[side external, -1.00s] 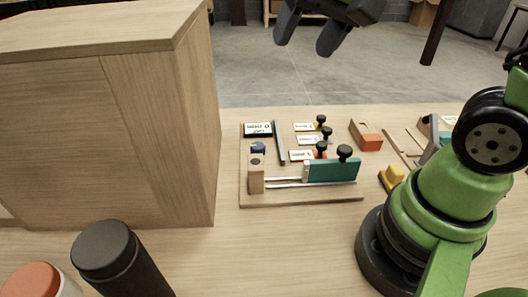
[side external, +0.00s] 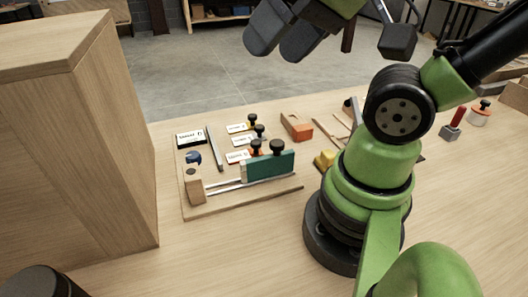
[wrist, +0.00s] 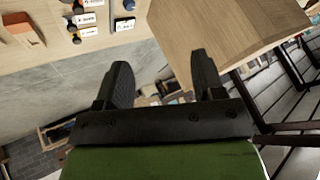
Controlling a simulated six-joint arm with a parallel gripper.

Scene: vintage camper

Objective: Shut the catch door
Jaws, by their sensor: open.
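A large pale wooden cabinet (side external: 72,165) stands at the left of the bench in the side view; it also shows at the top right of the wrist view (wrist: 215,25). I cannot pick out for certain which part is the catch door; no open door leaf shows. My gripper (side external: 284,42) is high at the top of the side view, above and behind the bench items in the picture, apart from the cabinet. In the wrist view my gripper (wrist: 161,70) has two dark fingers spread wide with nothing between them.
A wooden board (side external: 240,203) holds a teal block (side external: 270,165) on rails, with black knobs and white labels. An orange-ended block (side external: 298,128) and a yellow piece (side external: 325,159) lie to its right. A dark cylinder (side external: 38,284) stands at the front left.

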